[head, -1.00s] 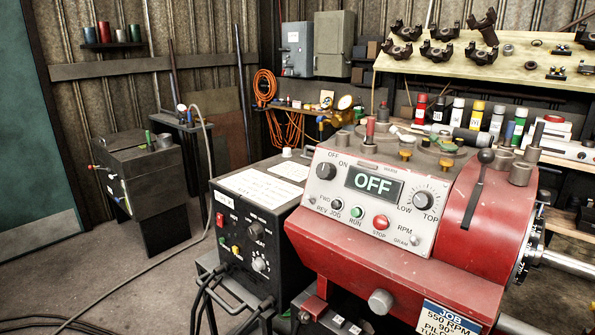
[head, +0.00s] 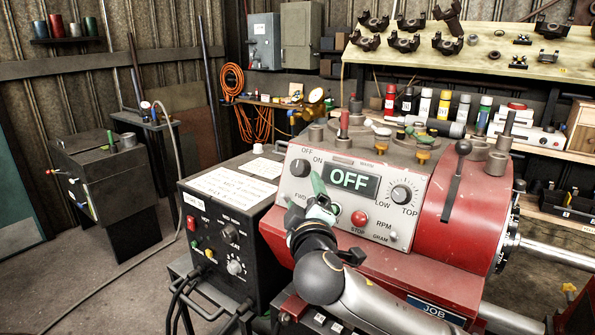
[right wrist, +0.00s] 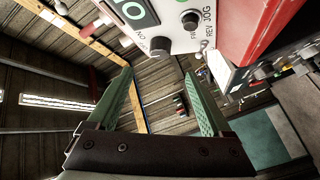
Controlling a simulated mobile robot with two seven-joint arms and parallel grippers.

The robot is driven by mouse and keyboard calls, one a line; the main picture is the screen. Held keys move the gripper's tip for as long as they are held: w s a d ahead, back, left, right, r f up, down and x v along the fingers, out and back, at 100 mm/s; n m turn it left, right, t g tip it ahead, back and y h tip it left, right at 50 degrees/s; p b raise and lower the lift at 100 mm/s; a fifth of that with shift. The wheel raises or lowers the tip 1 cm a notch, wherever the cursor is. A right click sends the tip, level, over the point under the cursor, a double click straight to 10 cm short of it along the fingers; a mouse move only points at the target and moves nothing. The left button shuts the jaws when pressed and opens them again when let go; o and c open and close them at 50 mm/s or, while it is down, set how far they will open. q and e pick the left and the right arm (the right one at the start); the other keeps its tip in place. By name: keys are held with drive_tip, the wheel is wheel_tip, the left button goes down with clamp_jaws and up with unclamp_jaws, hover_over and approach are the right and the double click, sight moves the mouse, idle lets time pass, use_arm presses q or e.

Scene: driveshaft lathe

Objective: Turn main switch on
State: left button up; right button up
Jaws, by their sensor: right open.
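The main switch (head: 300,167) is a black round knob marked OFF and ON, at the upper left of the grey control panel (head: 392,221) on the red lathe. The lit display (head: 350,180) beside it reads OFF. My right gripper (head: 304,191) has green fingers and is open and empty, just in front of and below the knob. In the right wrist view the knob (right wrist: 161,45) lies beyond the open fingers (right wrist: 160,77), a little above the gap between the tips, with no clear contact. The arm hides part of the lower-left panel. My left gripper is out of view.
A second knob (right wrist: 190,20), marked for FWD, REV and JOG, sits close to the switch. A red stop button (head: 359,217) and a speed dial (head: 401,194) are to the right. A black control box (head: 222,260) stands left of the lathe.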

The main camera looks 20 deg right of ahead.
sight(299, 171)
drive_tip(key=p+x, duration=0.1)
drive_tip(key=x, duration=1)
drive_tip(key=shift+w+p, duration=0.4)
drive_tip(key=shift+c, duration=0.2)
clamp_jaws()
drive_tip(key=shift+f, duration=0.15)
